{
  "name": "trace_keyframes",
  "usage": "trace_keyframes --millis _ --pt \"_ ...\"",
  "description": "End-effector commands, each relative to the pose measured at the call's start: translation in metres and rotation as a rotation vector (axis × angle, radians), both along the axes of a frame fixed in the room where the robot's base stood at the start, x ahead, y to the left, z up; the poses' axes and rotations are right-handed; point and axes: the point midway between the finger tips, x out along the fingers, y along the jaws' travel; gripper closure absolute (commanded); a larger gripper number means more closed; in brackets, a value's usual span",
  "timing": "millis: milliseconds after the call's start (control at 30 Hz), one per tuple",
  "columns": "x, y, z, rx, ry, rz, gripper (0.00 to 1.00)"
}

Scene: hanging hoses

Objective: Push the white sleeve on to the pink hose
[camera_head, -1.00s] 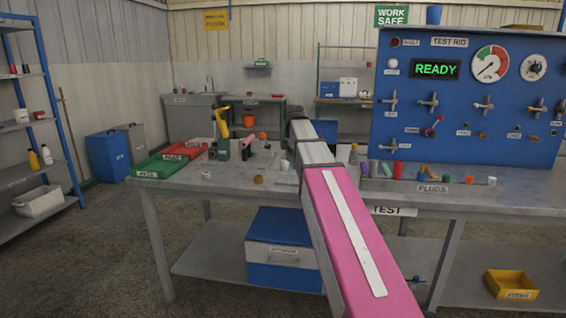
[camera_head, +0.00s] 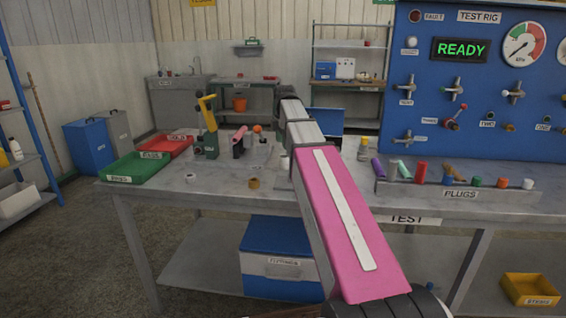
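A small pink piece (camera_head: 239,139), which could be the pink hose's end, stands on the bench left of my arm, beside a yellow-topped dark green tool. A small white ring (camera_head: 191,178), which could be the white sleeve, lies on the bench near its front edge, left of the pink piece and apart from it. Another small white piece (camera_head: 284,162) shows beside my arm. They are too small to name surely. My pink arm crosses the middle of the view and its far end bends out of sight. My gripper is not visible.
The bench (camera_head: 220,197) carries a green tray (camera_head: 137,170), a red tray (camera_head: 168,147) and a tan ring (camera_head: 253,183). A plug rack (camera_head: 460,187) stands at right before the blue test rig (camera_head: 470,95), which reads READY. A blue-lidded box (camera_head: 278,240) sits below. Floor at left is clear.

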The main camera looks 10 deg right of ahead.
Motion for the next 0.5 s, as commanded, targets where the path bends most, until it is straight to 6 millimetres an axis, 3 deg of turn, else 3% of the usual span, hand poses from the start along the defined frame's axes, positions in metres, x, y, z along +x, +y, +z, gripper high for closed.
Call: trace_keyframes --millis 200,500 --pt "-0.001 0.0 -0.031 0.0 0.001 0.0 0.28" --pt "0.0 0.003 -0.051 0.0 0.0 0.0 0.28"
